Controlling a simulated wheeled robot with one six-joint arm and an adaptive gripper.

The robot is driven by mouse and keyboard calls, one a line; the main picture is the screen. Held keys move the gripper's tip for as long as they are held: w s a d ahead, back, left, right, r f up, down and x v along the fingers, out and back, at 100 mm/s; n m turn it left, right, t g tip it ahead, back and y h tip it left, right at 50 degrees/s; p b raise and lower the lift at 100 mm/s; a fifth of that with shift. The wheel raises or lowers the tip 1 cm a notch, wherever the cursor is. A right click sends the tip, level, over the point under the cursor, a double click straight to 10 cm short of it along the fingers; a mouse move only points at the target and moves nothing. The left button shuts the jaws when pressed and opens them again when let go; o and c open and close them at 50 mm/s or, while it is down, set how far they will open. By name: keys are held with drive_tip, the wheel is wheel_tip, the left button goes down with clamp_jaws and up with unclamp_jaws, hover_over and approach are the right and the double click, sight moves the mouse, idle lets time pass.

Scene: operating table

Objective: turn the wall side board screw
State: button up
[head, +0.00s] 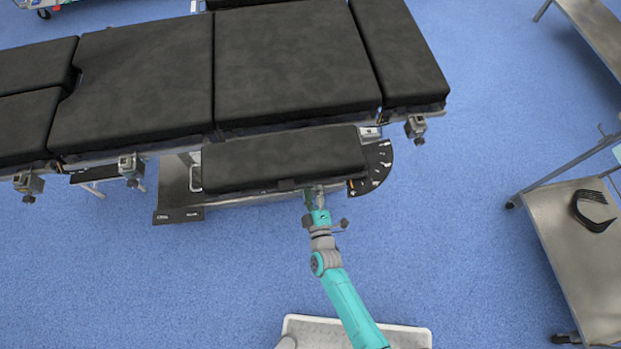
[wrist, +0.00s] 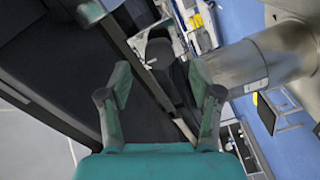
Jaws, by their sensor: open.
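The side board (head: 285,160) is a black padded slab along the near edge of the operating table (head: 295,60). My gripper (head: 314,192) is at the board's near edge, right of its middle, and hides what is directly there. In the wrist view my gripper (wrist: 160,72) is open, its two green fingers apart. A dark knob-like part (wrist: 160,52), which looks like the board screw, shows between and beyond the fingertips. No grip on it shows, and I cannot tell how far off it is. The board's dark edge (wrist: 140,105) runs diagonally beneath the fingers.
Metal clamps with dark knobs sit on the near rail, at the right (head: 416,127) and left (head: 131,168). A thick grey cylinder (wrist: 250,65) is close right of the fingers in the wrist view. A steel trolley (head: 580,245) stands at right. Blue floor (head: 455,230) lies clear between.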

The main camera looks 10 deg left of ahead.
drive_tip(key=v, duration=0.7)
drive_tip(key=shift+s+d, duration=0.1)
idle(0.4)
